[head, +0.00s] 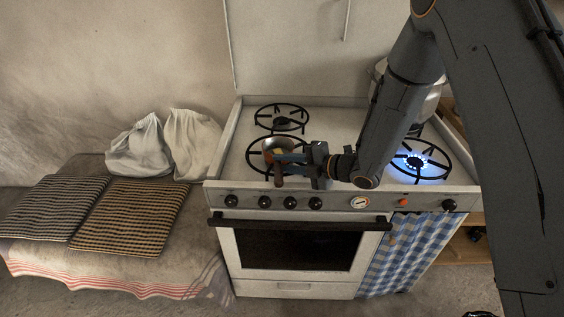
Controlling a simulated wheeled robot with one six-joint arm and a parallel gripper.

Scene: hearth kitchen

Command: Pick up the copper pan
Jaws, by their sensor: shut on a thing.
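The small copper pan (283,146) is at the front left burner of the white stove, its round bowl partly hidden behind my gripper. Its brown handle (278,180) points toward the stove's front edge. My gripper (281,164) reaches in from the right, low over the stove top, and is shut on the pan's handle. I cannot tell whether the pan rests on the burner or is slightly raised.
The front right burner (413,162) burns with a blue flame close to my arm. A pale pot (433,105) stands behind my arm. The back left burner (281,118) is empty. Knobs and an oven rail (300,222) line the front. White sacks (191,144) sit left.

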